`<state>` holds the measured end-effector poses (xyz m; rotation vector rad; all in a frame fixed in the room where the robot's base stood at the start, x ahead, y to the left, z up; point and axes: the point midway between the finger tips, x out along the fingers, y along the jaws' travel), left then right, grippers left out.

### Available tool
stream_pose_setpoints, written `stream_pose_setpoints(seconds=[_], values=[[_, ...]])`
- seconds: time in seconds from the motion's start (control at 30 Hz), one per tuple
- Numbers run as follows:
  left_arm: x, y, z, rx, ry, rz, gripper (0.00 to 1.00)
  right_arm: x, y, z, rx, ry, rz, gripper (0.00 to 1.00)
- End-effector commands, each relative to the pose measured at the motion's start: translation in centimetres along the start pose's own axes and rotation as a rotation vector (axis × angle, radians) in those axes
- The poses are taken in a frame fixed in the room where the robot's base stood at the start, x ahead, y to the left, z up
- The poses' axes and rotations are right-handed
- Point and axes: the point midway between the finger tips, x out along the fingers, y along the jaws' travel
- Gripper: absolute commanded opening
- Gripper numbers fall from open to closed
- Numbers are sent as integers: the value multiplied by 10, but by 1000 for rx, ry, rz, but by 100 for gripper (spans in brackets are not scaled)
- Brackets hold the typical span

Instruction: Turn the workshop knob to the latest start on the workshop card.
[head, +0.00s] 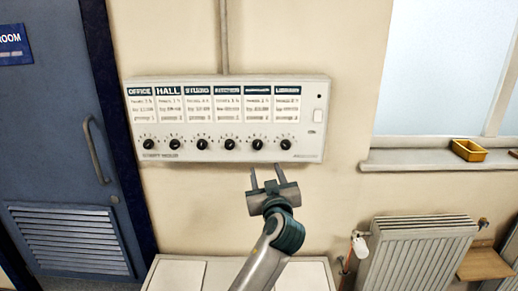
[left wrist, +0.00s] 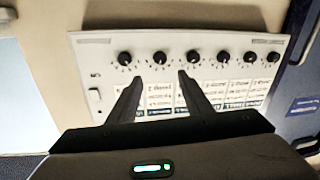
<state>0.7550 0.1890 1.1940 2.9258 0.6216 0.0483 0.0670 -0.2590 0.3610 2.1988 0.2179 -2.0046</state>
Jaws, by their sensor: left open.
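A white control panel (head: 313,145) hangs on the wall with a row of black knobs under header cards. The fifth card (head: 258,105) has a blurred header that seems to read workshop; its small print is not legible. The workshop knob (head: 257,144) sits below it. In the left wrist view the panel appears upside down, and that knob (left wrist: 160,57) is second from the left. My left gripper (head: 266,170) is open and empty, just below the panel in the head view. In the left wrist view its fingertips (left wrist: 160,79) frame the workshop knob without visible contact. My right gripper is not in view.
Neighbouring knobs, the library knob (head: 286,144) and the kitchen knob (head: 230,144), sit close on each side. A switch (head: 318,116) is at the panel's right end. A blue door (head: 60,130) stands left, a radiator (head: 420,255) lower right. A white cabinet (head: 180,275) is below.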

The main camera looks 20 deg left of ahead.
Motion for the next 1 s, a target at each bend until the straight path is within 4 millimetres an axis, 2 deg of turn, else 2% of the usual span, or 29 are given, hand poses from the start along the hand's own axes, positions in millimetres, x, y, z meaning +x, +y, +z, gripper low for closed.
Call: stream_pose_setpoints(seconds=[0.6, 0.8, 1.0], values=[[103, 0, -4, 3, 0, -1, 46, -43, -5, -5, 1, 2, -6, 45], [129, 0, -2, 4, -1, -1, 46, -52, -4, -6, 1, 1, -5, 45], [145, 0, -1, 1, -1, 0, 46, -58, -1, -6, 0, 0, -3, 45]])
